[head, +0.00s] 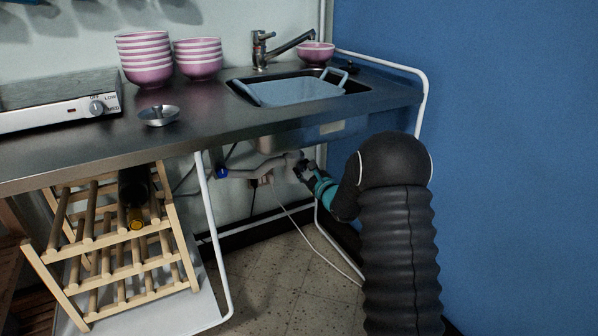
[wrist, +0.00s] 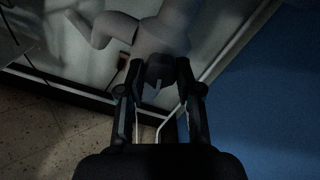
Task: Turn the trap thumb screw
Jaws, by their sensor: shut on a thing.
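The grey drain trap (head: 272,165) hangs under the sink, below the steel counter. My gripper (head: 302,168) is at the right end of the trap, reaching in from the right. In the wrist view the grey trap body (wrist: 160,35) is at the top, and my gripper (wrist: 159,90) has one finger on each side of a small dark thumb screw (wrist: 159,70) at its lower part. The fingers are shut on this screw. The wrist view is dark, so the exact contact is hard to see. In the head view the screw is hidden by the gripper.
A blue basin (head: 290,90) sits in the sink above. White tubular legs (head: 211,230) and a thin white cable (head: 315,243) are near the trap. A wooden bottle rack (head: 110,250) stands to the left. A blue wall (head: 500,150) closes the right side.

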